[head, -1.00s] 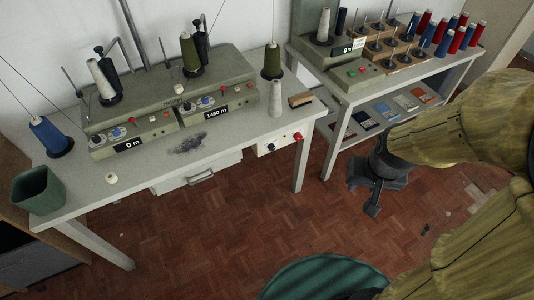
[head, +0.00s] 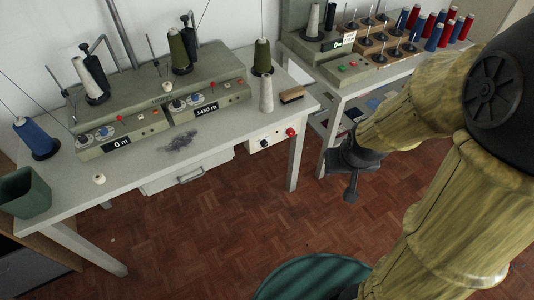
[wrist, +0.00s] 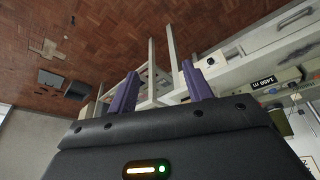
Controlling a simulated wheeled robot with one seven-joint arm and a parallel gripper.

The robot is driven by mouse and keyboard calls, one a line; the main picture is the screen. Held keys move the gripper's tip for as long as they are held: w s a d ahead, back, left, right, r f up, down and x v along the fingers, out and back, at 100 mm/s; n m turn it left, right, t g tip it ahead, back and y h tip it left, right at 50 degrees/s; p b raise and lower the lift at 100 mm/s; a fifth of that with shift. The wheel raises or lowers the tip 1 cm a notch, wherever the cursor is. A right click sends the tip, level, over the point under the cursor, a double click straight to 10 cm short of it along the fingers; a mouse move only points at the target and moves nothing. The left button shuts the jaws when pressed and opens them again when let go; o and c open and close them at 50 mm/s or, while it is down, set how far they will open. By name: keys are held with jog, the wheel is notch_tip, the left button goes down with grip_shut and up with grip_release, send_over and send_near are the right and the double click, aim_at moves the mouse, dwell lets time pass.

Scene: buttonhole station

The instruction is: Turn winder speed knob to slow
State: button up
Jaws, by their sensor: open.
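One dial pair (head: 99,134) is beside the "0 m" display and another (head: 187,101) is above the second display. A white control box (head: 271,139) under the table's front edge carries a small dark knob (head: 264,143) and a red button. No speed label is readable, so I cannot tell which is the winder speed knob. My gripper (head: 350,180) is open and empty, over the floor right of the control box. Its purple fingers (wrist: 160,85) stand apart in the wrist view.
The left table (head: 150,175) holds thread cones, a green bin (head: 24,193) and a brush (head: 292,95). A second table (head: 350,85) at the right carries a machine and several red and blue spools. Floor in front is open, apart from a green round object (head: 310,278).

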aim_at(266, 146)
jog(key=w+a+f+n+t+y+b, duration=0.1)
jog(key=w+a+f+t+y+b, duration=0.2)
jog(key=w+f+b, duration=0.3)
jog(key=w+a+f+n+t+y+b, duration=0.1)
jog(key=w+a+f+t+y+b, duration=0.2)
jog(key=f+b, duration=1.3)
jog(key=w+a+f+n+t+y+b, duration=0.2)
jog(key=w+a+f+t+b, duration=0.3)
jog(key=w+f+b, duration=0.4)
notch_tip(266, 146, down, 3)
jog(key=shift+w+f+y+b, duration=0.1)
jog(key=shift+w+y+b, duration=0.25)
jog(key=shift+y+b, duration=0.55)
jog(key=shift+a, duration=0.1)
jog(key=b+x, duration=0.3)
jog(key=x, duration=1.4)
jog(key=shift+w+a, duration=0.1)
jog(key=shift+w, duration=0.15)
jog(key=c, duration=1)
jog(key=shift+o, duration=0.2)
